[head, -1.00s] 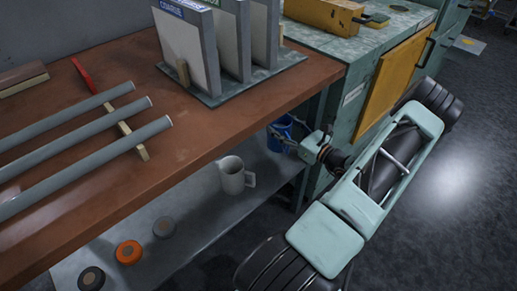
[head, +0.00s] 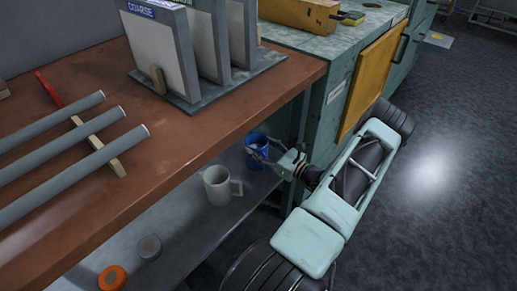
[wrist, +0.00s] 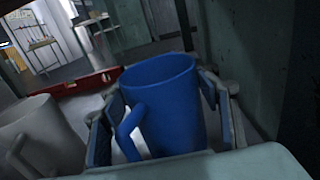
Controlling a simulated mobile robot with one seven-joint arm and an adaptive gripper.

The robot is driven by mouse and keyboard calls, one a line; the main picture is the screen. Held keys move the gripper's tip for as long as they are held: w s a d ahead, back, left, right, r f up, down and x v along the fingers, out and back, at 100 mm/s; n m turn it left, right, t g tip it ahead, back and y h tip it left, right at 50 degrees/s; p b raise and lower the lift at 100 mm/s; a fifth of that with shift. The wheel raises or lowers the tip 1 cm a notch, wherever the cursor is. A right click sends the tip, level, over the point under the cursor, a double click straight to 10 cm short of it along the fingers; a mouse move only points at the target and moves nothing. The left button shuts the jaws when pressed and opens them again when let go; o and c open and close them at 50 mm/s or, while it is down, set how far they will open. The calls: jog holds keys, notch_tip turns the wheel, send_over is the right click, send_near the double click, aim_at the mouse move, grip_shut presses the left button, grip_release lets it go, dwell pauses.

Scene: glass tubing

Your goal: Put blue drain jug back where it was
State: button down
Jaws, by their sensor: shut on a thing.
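The blue drain jug (head: 257,153) is on or just over the lower shelf (head: 196,221), under the workbench; I cannot tell whether its base touches. My gripper (head: 265,150) reaches in from the right and is shut on the jug. In the wrist view the blue jug (wrist: 168,105) stands roughly upright between the two fingers (wrist: 165,115), its handle toward the lower left. Its base is hidden there by my gripper.
A white mug (head: 216,186) stands on the shelf just left of the jug; it also shows in the wrist view (wrist: 40,135). Tape rolls (head: 112,278) lie further left. The brown bench top (head: 185,140) overhangs the shelf. A green cabinet (head: 325,105) stands close on the right.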

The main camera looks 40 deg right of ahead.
jog(key=shift+f, duration=0.25)
jog(key=c, duration=0.7)
grip_release()
jog(key=shift+f, duration=0.1)
jog(key=s, duration=0.4)
jog(key=s+p, duration=0.1)
jog(key=s, duration=0.3)
jog(key=s+d+p, duration=0.1)
jog(key=s, duration=0.3)
